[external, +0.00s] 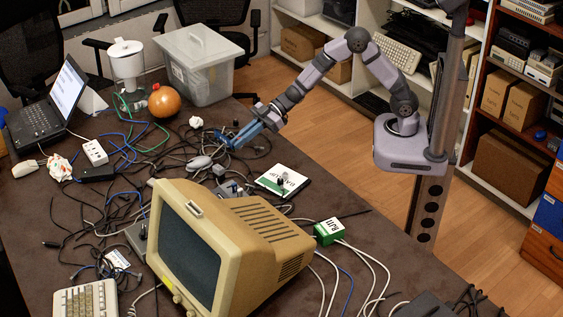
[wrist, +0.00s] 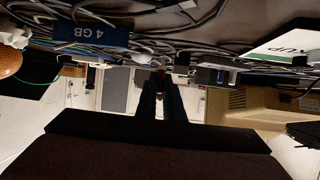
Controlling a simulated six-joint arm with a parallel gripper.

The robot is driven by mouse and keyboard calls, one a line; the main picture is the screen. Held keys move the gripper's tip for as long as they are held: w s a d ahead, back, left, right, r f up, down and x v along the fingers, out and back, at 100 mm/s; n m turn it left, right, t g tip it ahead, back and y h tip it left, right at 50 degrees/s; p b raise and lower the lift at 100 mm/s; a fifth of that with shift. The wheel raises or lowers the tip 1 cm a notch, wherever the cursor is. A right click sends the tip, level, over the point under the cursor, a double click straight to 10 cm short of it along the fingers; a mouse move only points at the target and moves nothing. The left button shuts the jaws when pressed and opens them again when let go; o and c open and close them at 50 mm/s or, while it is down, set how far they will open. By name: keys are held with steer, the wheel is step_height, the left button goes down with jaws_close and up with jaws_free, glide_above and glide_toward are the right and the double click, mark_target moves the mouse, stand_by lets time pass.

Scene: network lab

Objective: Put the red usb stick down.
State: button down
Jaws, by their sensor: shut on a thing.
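My gripper (external: 234,142) reaches low over the tangle of cables on the dark table, with its blue fingers pointing left. In the wrist view, which looks upside down, the two dark fingers (wrist: 168,84) are close together. A small red piece, the red usb stick (wrist: 162,72), shows between their tips. Most of the stick is hidden by the fingers. I cannot make it out in the external view. I cannot tell whether it touches the cables or table.
A blue piece marked 4 GB (wrist: 90,33) lies among cables (external: 190,150). A white box with a green edge (external: 283,182) lies in front of my gripper. A beige monitor (external: 225,245), orange ball (external: 164,101) and clear bin (external: 197,65) stand nearby. Bare table shows right of the box.

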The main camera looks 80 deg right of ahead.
steer(key=shift+f, duration=0.15)
steer(key=shift+f+b, duration=0.35)
steer(key=shift+f, duration=1.35)
steer(key=shift+f, duration=0.2)
steer(key=c, duration=1.9)
jaws_free()
